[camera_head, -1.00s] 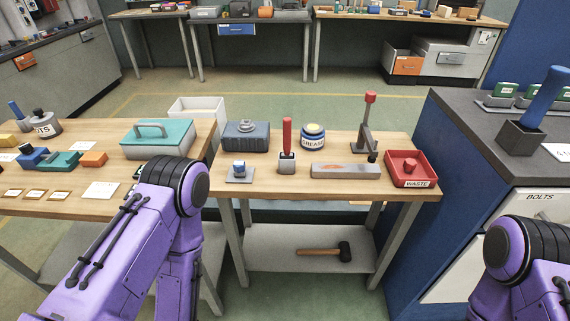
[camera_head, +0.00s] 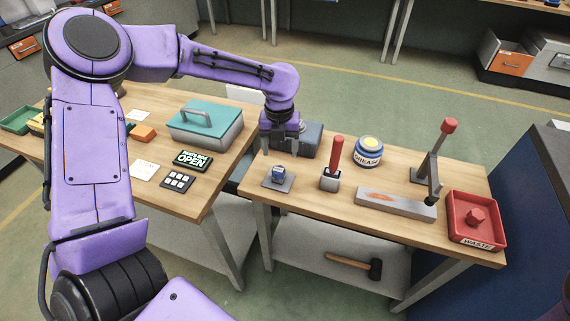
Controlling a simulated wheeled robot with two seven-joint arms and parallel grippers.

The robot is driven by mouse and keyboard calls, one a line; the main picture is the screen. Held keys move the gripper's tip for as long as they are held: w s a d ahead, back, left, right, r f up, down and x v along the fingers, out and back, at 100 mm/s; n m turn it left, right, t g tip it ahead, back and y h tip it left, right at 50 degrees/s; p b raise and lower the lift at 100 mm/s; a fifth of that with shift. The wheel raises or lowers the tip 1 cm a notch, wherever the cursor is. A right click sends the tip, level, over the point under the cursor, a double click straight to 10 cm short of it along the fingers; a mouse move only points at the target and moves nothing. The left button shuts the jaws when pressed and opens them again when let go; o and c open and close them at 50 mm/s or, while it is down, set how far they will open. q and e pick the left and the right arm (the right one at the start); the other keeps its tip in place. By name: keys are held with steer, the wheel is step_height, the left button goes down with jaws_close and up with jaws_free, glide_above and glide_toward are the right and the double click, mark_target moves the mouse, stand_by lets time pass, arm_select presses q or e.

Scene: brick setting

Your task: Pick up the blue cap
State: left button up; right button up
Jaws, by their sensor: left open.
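The blue cap (camera_head: 278,174) is small and sits on a small grey plate (camera_head: 290,184) at the left front of the middle wooden table. My left gripper (camera_head: 280,151) points down just above and behind the cap in the picture. Its two fingers are apart with nothing between them. The cap looks clear of the fingers, but the exact gap in height and depth is hard to tell. My right gripper is not in view.
A grey-blue box (camera_head: 310,140) stands close behind my left gripper. A red-handled tool in a block (camera_head: 331,178) stands right of the cap. A teal-lidded box (camera_head: 206,125) is left.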

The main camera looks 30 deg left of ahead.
mark_target(278, 169)
arm_select(q)
steer(key=s+f, duration=0.1)
steer(key=f, duration=0.2)
steer(key=shift+s, duration=0.35)
steer(key=f, duration=0.1)
steer(key=f+p, duration=0.1)
steer(key=f, duration=0.1)
steer(key=w+f, duration=0.1)
steer(key=f, duration=0.1)
steer(key=shift+w+a+f, duration=0.1)
steer(key=shift+a, duration=0.15)
steer(key=shift+s, duration=0.2)
steer(key=shift+d, duration=0.1)
steer(key=c, duration=1.2)
